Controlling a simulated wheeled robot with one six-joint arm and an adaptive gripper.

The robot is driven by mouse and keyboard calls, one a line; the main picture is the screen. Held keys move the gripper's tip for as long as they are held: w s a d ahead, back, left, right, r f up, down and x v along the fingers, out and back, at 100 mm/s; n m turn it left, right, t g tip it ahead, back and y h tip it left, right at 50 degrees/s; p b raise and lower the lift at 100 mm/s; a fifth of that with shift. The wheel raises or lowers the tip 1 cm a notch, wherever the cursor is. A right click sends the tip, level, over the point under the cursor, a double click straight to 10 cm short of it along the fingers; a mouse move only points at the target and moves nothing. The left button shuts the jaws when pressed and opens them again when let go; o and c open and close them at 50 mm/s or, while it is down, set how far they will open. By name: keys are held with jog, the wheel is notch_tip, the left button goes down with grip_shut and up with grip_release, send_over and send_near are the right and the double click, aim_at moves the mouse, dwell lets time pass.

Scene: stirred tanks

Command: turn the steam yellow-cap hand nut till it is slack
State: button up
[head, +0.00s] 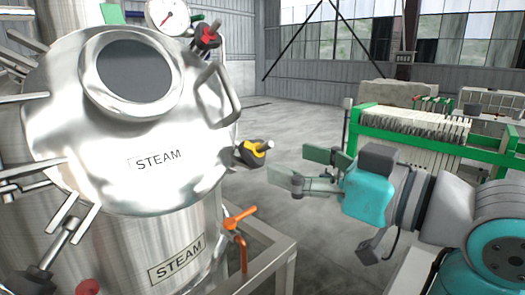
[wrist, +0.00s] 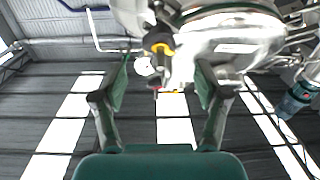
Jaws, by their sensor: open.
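The steam tank (head: 130,185) stands at the left with STEAM labels on its domed lid and body. The yellow-cap hand nut (head: 252,152), dark with a yellow top, sits at the right rim of the lid. It also shows in the wrist view (wrist: 160,43), up ahead between the fingers. My gripper (head: 300,168) is open and empty, a short way to the right of the nut and apart from it. Its two green-padded fingers flank a clear gap in the wrist view (wrist: 162,78).
A red-topped hand nut (head: 207,37) and a gauge (head: 168,15) are at the lid's upper edge. An orange-handled valve (head: 240,218) is below the yellow cap, near a pale metal frame (head: 272,262). A green-framed plate press (head: 425,145) stands behind my arm. Open floor lies between.

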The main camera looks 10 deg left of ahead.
aim_at(263, 152)
jog(key=x, duration=0.7)
jog(key=shift+c, duration=0.2)
jog(key=c, duration=1.1)
